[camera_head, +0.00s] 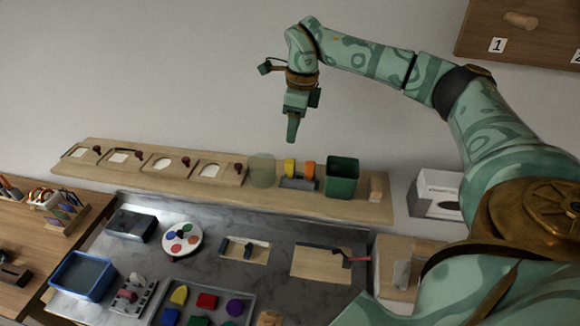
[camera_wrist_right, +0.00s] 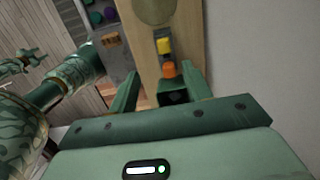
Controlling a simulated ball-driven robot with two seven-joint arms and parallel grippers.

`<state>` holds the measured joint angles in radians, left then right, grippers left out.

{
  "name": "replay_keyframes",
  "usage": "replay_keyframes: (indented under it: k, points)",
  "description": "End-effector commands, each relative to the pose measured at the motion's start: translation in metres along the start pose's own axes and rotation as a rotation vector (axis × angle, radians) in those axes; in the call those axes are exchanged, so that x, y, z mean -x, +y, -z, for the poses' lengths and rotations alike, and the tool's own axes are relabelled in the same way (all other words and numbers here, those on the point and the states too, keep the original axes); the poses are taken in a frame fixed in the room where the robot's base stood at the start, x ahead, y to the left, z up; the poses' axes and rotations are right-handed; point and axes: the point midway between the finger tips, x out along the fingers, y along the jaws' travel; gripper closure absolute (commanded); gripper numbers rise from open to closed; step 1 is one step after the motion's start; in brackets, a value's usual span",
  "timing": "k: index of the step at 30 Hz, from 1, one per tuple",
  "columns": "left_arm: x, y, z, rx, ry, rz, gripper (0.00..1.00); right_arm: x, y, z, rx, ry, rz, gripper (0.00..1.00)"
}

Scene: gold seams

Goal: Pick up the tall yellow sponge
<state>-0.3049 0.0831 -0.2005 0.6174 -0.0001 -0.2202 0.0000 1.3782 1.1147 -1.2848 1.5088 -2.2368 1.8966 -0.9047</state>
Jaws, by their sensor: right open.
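The tall yellow sponge (camera_head: 290,167) stands upright in a grey holder (camera_head: 298,184) on the wooden wall shelf, to the left of an orange sponge (camera_head: 310,170). In the right wrist view the yellow sponge (camera_wrist_right: 164,46) shows beyond the orange sponge (camera_wrist_right: 169,69). My right gripper (camera_head: 292,138) is above the shelf and over the holder, apart from both sponges. In the right wrist view its two fingers (camera_wrist_right: 161,78) are spread, with nothing between them. A small green patterned part at the far left there appears to be my left arm; its jaws are unclear.
A dark green bin (camera_head: 342,178) stands right of the sponges, and a translucent round container (camera_head: 262,170) stands left of them. Several framed wooden boards line the shelf farther left. Trays and a palette (camera_head: 182,239) lie on the dark counter below.

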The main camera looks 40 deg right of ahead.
Motion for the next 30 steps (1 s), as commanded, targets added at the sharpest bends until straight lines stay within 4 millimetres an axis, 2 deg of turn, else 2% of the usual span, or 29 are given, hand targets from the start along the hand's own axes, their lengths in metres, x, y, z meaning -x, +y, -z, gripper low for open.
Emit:
replay_keyframes:
  k: [3, 6, 14, 21, 29, 30]
  points:
    - [0.002, -0.001, -0.005, -0.001, -0.009, 0.001, 0.52, -0.029, 0.001, 0.001, 0.0, 0.004, -0.003, 0.51]
    - [0.003, -0.002, -0.004, -0.001, -0.007, 0.002, 0.52, -0.047, 0.0, 0.0, 0.0, 0.002, -0.002, 0.51]
    - [0.008, 0.0, 0.01, 0.003, 0.015, 0.0, 0.52, -0.07, -0.001, 0.002, -0.001, 0.002, -0.003, 0.51]
    - [0.017, 0.001, 0.011, 0.003, 0.014, -0.001, 0.52, -0.106, -0.004, 0.005, -0.001, 0.001, -0.002, 0.51]
    - [0.017, 0.001, 0.01, 0.003, 0.012, -0.002, 0.52, -0.113, -0.004, 0.004, 0.0, -0.001, 0.0, 0.51]
    - [0.017, 0.001, 0.009, 0.003, 0.012, -0.002, 0.52, -0.112, -0.004, 0.004, 0.0, -0.001, 0.0, 0.56]
